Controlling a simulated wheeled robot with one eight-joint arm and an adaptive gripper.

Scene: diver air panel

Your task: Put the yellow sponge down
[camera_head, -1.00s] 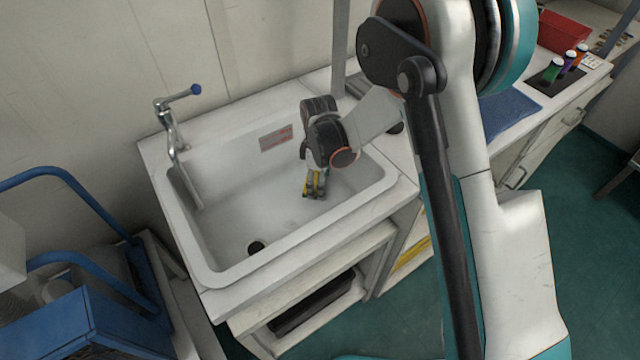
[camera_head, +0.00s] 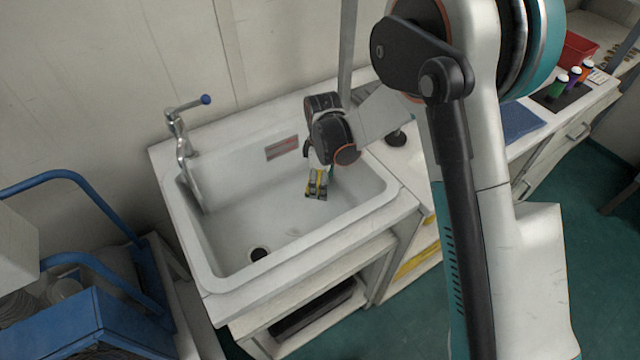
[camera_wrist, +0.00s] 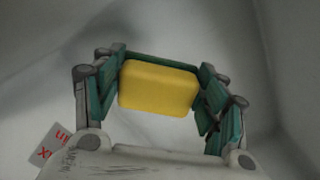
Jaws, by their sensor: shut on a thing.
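The yellow sponge (camera_wrist: 158,88) is a small rounded block, held between the green-padded fingers of my gripper (camera_wrist: 160,95) in the wrist view. In the head view my gripper (camera_head: 317,190) points down inside the white sink (camera_head: 225,235), toward its right back part. Only a bit of yellow shows between the fingers there. The gripper is shut on the sponge. I cannot tell whether the sponge touches the sink floor.
A tap (camera_head: 182,135) with a blue-tipped lever stands at the sink's back left. A dark drain (camera_head: 258,254) is in the sink floor. A blue cart (camera_head: 95,325) stands at left. A counter with a red bin (camera_head: 578,50) and several coloured bottles is at right.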

